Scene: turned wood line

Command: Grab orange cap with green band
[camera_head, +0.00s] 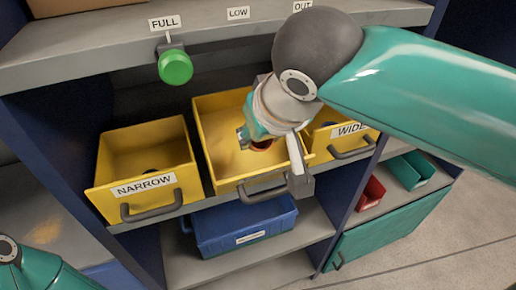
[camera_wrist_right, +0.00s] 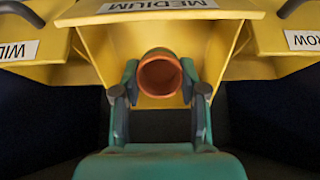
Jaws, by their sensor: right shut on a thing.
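The orange cap (camera_wrist_right: 160,76) is a round, open-mouthed piece seen end-on in the right wrist view. It lies between the fingers of my right gripper (camera_wrist_right: 160,90), which is shut on it. In the head view the cap (camera_head: 261,145) shows as a small reddish-orange piece under the wrist, at the front of the middle yellow bin (camera_head: 222,165). I see no green band on its visible side. The wrist view shows this bin's label, MEDIUM. The wrist hides part of the bin and cap. My left gripper is out of view.
A NARROW bin (camera_head: 111,160) stands to the left and a WIDE bin (camera_head: 325,150) to the right, each with something dark inside. A shelf edge with a green knob (camera_head: 175,67) is above. A blue box (camera_head: 245,222) sits below.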

